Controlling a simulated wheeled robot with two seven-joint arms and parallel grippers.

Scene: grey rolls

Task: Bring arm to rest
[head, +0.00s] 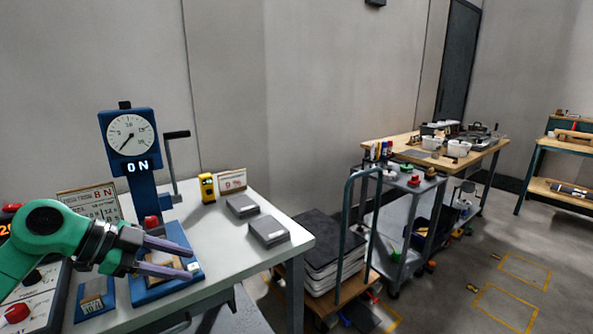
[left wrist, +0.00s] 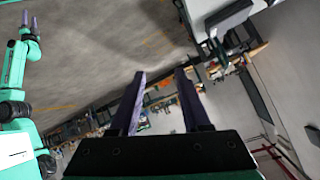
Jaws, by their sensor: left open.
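My left gripper (head: 190,258) comes in from the left in the head view, over the base of a blue press with a round dial (head: 128,134). Its two purple fingers are apart with nothing visible between them. In the left wrist view the same fingers (left wrist: 160,95) are spread and empty, with the floor and distant furniture behind them. The press display reads 0 N. A green arm with a purple-fingered gripper (left wrist: 32,25) shows at the left edge of the left wrist view; its finger opening is too small to tell. My right gripper is not in the head view.
The grey table (head: 225,262) holds two grey blocks (head: 268,231), a yellow device (head: 207,188) and small signs. A cart with black and white stacked items (head: 325,250) stands to its right. A wooden bench (head: 480,150) is farther back. Floor at the right is open.

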